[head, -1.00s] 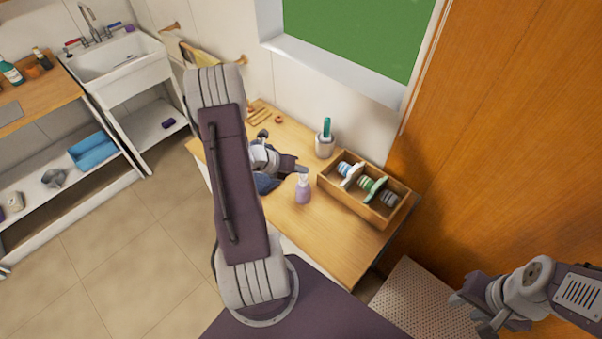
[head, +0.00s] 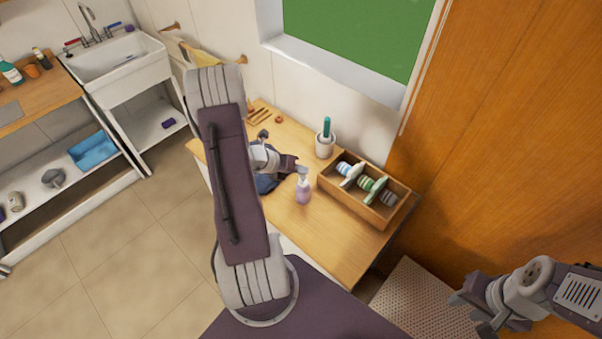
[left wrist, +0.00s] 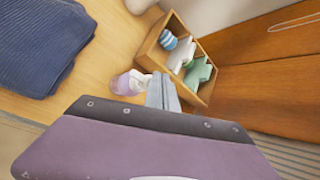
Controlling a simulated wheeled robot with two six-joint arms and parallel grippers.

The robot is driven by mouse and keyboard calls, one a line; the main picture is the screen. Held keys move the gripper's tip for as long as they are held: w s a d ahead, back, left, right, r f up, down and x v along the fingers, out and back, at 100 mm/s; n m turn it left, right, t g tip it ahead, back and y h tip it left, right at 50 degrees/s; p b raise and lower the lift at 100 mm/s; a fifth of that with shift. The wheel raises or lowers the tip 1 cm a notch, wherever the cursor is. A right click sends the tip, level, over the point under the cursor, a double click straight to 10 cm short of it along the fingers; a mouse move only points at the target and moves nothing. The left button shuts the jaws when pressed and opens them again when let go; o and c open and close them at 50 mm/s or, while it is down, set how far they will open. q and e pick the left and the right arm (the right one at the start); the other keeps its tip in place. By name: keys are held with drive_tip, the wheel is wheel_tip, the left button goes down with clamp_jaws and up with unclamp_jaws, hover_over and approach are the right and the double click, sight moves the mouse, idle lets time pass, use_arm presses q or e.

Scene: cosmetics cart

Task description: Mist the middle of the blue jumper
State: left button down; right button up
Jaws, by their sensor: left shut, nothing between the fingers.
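A purple spray bottle (head: 303,191) with a pale top stands upright on the wooden table. It also shows in the left wrist view (left wrist: 127,84), right beside my fingers. My left gripper (head: 301,170) is shut and empty, with its tips at the bottle's top; I cannot tell whether they touch it. The same gripper shows in the left wrist view (left wrist: 162,92). The folded blue jumper (left wrist: 42,45) lies on the table to the left of the bottle. In the head view the jumper (head: 266,184) is mostly hidden by my left arm. My right gripper (head: 470,314) hangs at the lower right, away from the table.
A wooden tray (head: 350,203) with several rolled items stands right of the bottle. A white cup (head: 325,146) with a green-handled thing is behind it. Small wooden items (head: 262,115) lie at the back left. The table's front right (head: 340,250) is clear.

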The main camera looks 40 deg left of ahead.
sight(301, 176)
use_arm(q)
drive_tip(key=shift+f+b, duration=0.35)
drive_tip(key=shift+f, duration=0.2)
idle(0.4)
drive_tip(key=shift+r+p, duration=0.4)
drive_tip(key=shift+r, duration=0.15)
wheel_tip(301, 176, up, 6)
drive_tip(key=p, duration=0.5)
drive_tip(key=shift+r, duration=0.15)
idle(1.9)
